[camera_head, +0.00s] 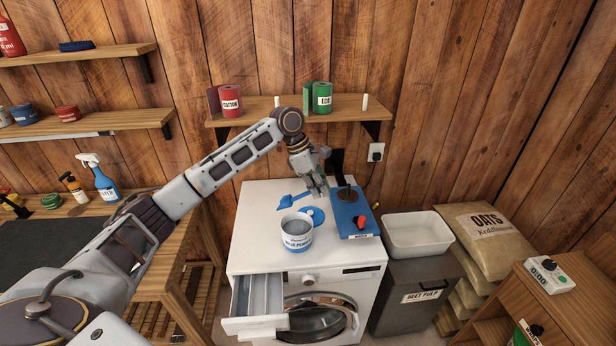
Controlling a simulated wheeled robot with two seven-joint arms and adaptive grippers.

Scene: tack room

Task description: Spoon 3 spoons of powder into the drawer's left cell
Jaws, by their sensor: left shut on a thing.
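My left gripper (319,188) points down over the back of the washing machine (350,252). It is shut on the handle end of a blue spoon (287,202), whose bowl points left, behind the tub. The spoon's bowl looks clear of the tub; its contents cannot be made out. The white tub (297,240), labelled as wash powder, stands open on the machine, pale powder inside. A round blue lid (315,213) lies just behind it. The detergent drawer (254,324) is pulled out at the machine's front left, its long cells open upward. My right gripper is out of view.
A blue board (346,226) with a red knob and a dark upright part stands right of the tub. A white basin (417,243) sits on a grey bin at right. The machine's front-left top is clear.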

